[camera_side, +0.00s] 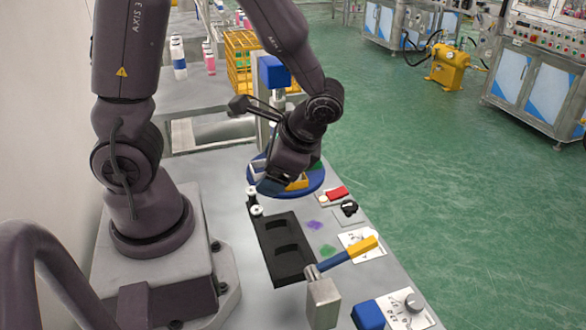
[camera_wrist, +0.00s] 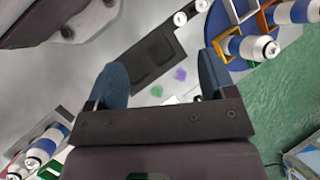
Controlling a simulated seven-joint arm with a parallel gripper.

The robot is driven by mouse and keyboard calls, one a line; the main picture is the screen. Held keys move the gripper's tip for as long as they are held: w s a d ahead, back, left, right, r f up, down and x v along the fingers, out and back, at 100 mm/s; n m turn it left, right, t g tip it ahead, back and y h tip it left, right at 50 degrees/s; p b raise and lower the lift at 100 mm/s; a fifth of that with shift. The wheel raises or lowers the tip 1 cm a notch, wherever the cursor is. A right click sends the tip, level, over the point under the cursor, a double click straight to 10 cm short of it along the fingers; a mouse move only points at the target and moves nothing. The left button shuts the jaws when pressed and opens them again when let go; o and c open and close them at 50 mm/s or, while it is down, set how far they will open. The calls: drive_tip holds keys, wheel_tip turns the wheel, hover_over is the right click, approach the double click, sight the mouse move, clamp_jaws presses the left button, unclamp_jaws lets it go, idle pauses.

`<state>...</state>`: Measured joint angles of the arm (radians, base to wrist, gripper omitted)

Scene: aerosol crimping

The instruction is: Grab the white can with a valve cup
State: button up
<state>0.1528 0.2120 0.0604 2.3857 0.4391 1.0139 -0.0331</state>
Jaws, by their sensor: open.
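My gripper (camera_wrist: 160,80) is open, with nothing between its two blue fingers in the wrist view. White-and-blue cans with metallic tops stand in the blue round table at the upper right of that view. One can (camera_wrist: 250,47) sits in an orange holder, and another (camera_wrist: 297,10) is further right. Both are outside my fingers. Two small round white pieces with dark centres (camera_wrist: 180,18) sit at the far end of the black tray (camera_wrist: 150,60). In the side view, my wrist covers part of the blue round table (camera_side: 318,185) and hides my fingertips.
The black tray (camera_side: 282,270) has two recesses. A yellow crate (camera_side: 238,70) stands behind.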

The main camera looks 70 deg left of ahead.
drive_tip(key=w+a+f+m+t+y, duration=0.3)
drive_tip(key=a+f+m+y, duration=0.75)
drive_tip(key=m+y, duration=0.2)
drive_tip(key=w+a+m+t, duration=0.1)
drive_tip(key=w+a, duration=0.1)
drive_tip(key=w+a+m+t, duration=0.1)
drive_tip(key=w+a+t, duration=0.1)
drive_tip(key=w+a+f+m+t, duration=0.1)
drive_tip(key=w+a, duration=0.1)
drive_tip(key=shift+w+a+t, duration=0.15)
drive_tip(key=shift+a+t, duration=0.15)
drive_tip(key=c, duration=1.1)
